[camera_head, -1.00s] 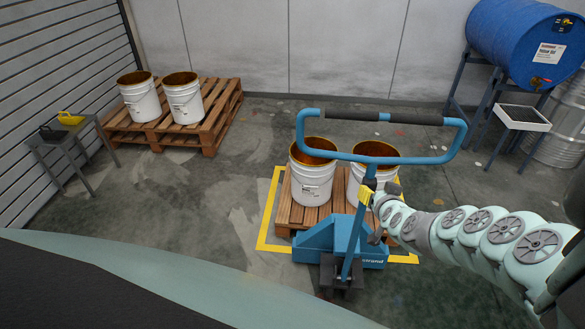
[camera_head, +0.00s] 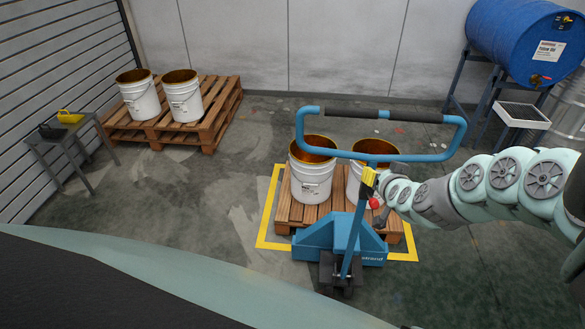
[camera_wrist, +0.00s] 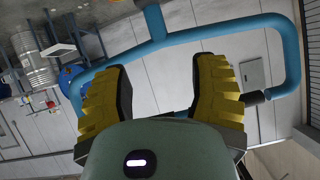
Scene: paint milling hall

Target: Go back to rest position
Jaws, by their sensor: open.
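My gripper (camera_wrist: 165,95) is open in the wrist view, its two yellow ribbed fingers apart with nothing held between them. In the head view my gripper (camera_head: 370,180) is at the mast of the blue pallet jack (camera_head: 340,237), just below its handle loop (camera_head: 298,135). The wrist view shows the blue handle tube (camera_wrist: 215,32) beyond the fingers; I cannot tell whether they touch it. The jack stands at a wooden pallet (camera_head: 283,208) bearing two white buckets (camera_head: 312,175) inside a yellow floor outline. My arm reaches in from the right.
Another pallet (camera_head: 218,125) with two open white buckets (camera_head: 140,98) stands at the back left. A small grey table (camera_head: 80,135) is by the left shutter. A blue drum (camera_head: 515,40) on a stand and a white tray (camera_head: 522,115) are at right. Floor at left is clear.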

